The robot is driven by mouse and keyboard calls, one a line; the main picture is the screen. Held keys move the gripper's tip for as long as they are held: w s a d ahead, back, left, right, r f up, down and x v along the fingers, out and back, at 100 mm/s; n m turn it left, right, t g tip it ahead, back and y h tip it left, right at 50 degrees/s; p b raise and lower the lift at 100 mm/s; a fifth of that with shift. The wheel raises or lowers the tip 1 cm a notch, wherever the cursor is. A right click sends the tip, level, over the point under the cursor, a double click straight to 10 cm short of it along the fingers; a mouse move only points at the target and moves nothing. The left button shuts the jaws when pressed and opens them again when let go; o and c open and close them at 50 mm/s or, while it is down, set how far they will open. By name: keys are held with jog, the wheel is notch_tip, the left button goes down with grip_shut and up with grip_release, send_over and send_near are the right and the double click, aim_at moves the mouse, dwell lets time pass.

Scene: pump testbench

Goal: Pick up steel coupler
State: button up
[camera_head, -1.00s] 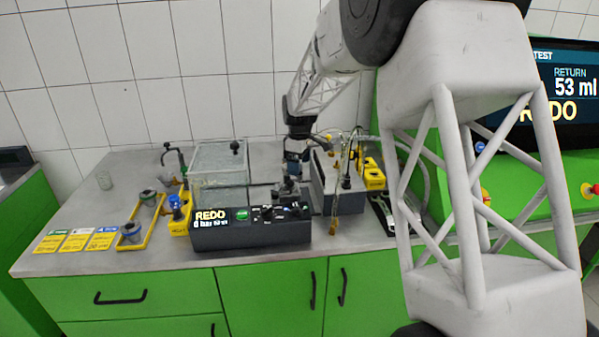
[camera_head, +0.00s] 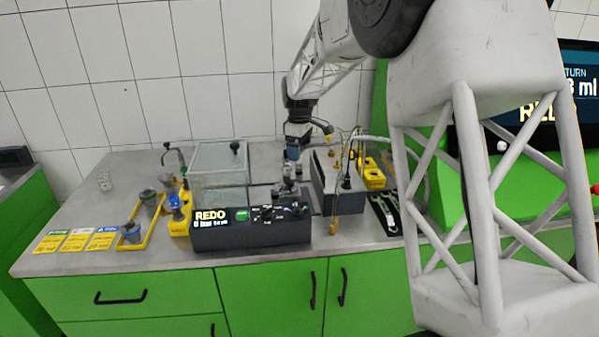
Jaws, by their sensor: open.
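I cannot single out the steel coupler for certain; it is too small or hidden in this view. My gripper (camera_head: 292,158) points down above the back of the dark test unit, open. Below it stands a small grey metal fitting assembly (camera_head: 287,186), with a gap between it and my fingers. The fingertips are small and dark here, and I cannot see anything between them.
A clear tank (camera_head: 219,170) stands left of my gripper. The dark control unit (camera_head: 250,234) reads REDO. A dark box with hoses and brass fittings (camera_head: 335,190) is close on the right. A yellow tray (camera_head: 131,244) holds cups at left.

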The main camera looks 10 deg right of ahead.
aim_at(299, 170)
jog(key=c, duration=0.6)
jog(key=shift+w+n, duration=0.1)
jog(key=shift+n, duration=1.4)
jog(key=shift+f, duration=0.1)
jog(key=shift+f, duration=1.25)
